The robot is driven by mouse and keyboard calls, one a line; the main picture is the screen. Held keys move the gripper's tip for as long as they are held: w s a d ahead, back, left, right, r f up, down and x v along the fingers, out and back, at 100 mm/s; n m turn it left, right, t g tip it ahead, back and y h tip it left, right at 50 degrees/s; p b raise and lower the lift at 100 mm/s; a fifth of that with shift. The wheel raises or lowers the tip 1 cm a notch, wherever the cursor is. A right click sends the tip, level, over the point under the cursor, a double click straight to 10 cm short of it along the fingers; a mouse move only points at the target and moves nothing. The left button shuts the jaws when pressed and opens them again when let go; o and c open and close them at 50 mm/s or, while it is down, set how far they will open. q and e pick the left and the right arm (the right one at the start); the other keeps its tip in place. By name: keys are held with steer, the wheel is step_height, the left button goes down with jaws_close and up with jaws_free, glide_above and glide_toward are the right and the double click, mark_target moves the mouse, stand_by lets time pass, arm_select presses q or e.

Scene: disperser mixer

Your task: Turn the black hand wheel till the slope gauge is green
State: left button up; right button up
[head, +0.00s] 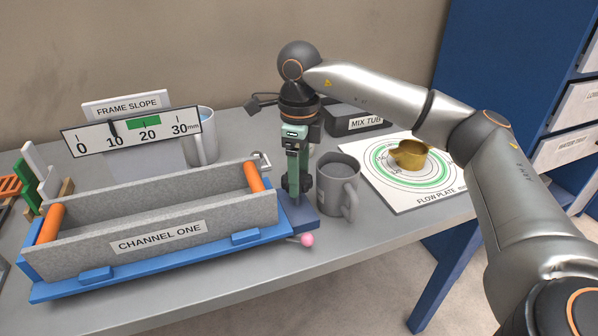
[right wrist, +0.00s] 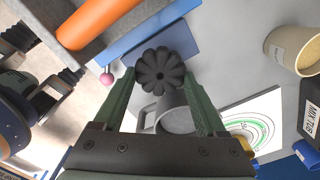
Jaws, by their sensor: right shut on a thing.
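The black hand wheel (right wrist: 160,82) is a lobed knob, seen from above in the right wrist view. My right gripper (head: 297,192) points down at the right end of the grey channel, with its green fingers on either side of the wheel, shut on it. In the head view the fingers hide most of the wheel. The slope gauge (head: 81,145) is a white scale marked 0 to 30 mm, with a green band (head: 144,122) around 20. Its black pointer (head: 113,128) stands near 10, left of the green. My left gripper is not in view.
The grey trough marked CHANNEL ONE (head: 157,236) lies on a blue frame (head: 190,262). A grey mug (head: 337,190) stands close right of my right gripper. Behind are a MIX TUB box (head: 345,122) and a flow plate (head: 440,194) with a brass cup (head: 409,154).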

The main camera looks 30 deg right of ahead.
steer(key=c, duration=0.5)
steer(key=shift+o, duration=0.2)
steer(key=shift+m, duration=0.3)
steer(key=shift+m+p, duration=0.3)
steer(key=shift+m, duration=0.2)
steer(key=o, duration=1.3)
